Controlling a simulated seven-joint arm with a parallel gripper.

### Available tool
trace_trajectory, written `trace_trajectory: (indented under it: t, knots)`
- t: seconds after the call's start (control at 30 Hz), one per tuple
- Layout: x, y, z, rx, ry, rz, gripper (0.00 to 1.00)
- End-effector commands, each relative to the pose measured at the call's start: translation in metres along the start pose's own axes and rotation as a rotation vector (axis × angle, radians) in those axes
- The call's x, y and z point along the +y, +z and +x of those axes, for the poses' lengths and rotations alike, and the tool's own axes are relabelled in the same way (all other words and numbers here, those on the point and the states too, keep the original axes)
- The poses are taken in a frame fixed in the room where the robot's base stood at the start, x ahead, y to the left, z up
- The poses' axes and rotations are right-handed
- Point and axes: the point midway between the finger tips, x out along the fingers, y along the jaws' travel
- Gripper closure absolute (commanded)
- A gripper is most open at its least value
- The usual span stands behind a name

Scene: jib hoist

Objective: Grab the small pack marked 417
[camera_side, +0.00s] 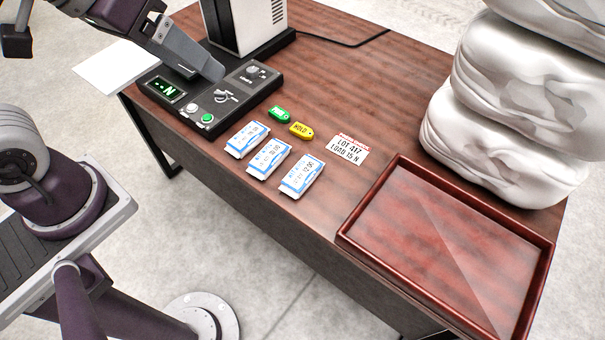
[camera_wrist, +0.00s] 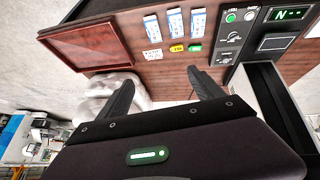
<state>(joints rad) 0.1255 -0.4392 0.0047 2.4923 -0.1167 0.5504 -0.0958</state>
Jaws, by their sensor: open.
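Three small white packs with blue print lie in a row on the wooden table: a left pack (camera_side: 247,139), a middle pack (camera_side: 269,158) and a right pack (camera_side: 302,175). Their print is too small for me to tell surely which is marked 417. In the wrist view they show at the top, in reversed order: the pack nearest the tray (camera_wrist: 152,28), the middle one (camera_wrist: 175,23) and the one nearest the control panel (camera_wrist: 198,22). My gripper (camera_wrist: 162,80) is open and empty, above the table and apart from the packs.
A card (camera_side: 347,149) reads "LOT 417 LOAD 15 N". A green tag (camera_side: 279,113) and a yellow "HOLD" tag (camera_side: 301,130) lie behind the packs. An empty red-brown tray (camera_side: 392,172) is at right, white sacks (camera_side: 480,140) behind it. A control panel (camera_side: 180,112) stands left.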

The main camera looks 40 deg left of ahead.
Motion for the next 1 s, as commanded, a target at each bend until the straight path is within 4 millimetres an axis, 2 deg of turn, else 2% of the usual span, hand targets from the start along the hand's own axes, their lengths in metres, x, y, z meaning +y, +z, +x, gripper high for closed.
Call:
trace_trajectory:
  t: [0.03,0.1,0.17,0.23,0.33,0.4,0.5,0.6,0.7,0.87,1.0]
  knots:
    - [0.017,-0.013,0.031,-0.016,0.031,-0.037,0.24]
    - [0.039,-0.031,0.075,-0.001,0.057,-0.114,0.24]
    - [0.054,-0.038,0.116,0.017,0.056,-0.178,0.24]
    - [0.066,-0.037,0.165,0.047,0.032,-0.239,0.24]
    - [0.07,-0.021,0.231,0.116,-0.033,-0.292,0.24]
    - [0.065,-0.002,0.272,0.187,-0.088,-0.295,0.24]
    - [0.049,0.031,0.318,0.317,-0.155,-0.243,0.24]
    - [0.03,0.064,0.343,0.458,-0.184,-0.129,0.24]
    - [0.019,0.086,0.351,0.57,-0.168,-0.011,0.24]
    - [0.014,0.1,0.352,0.647,-0.136,0.084,0.24]
    - [0.013,0.094,0.361,0.66,-0.13,0.093,0.24]
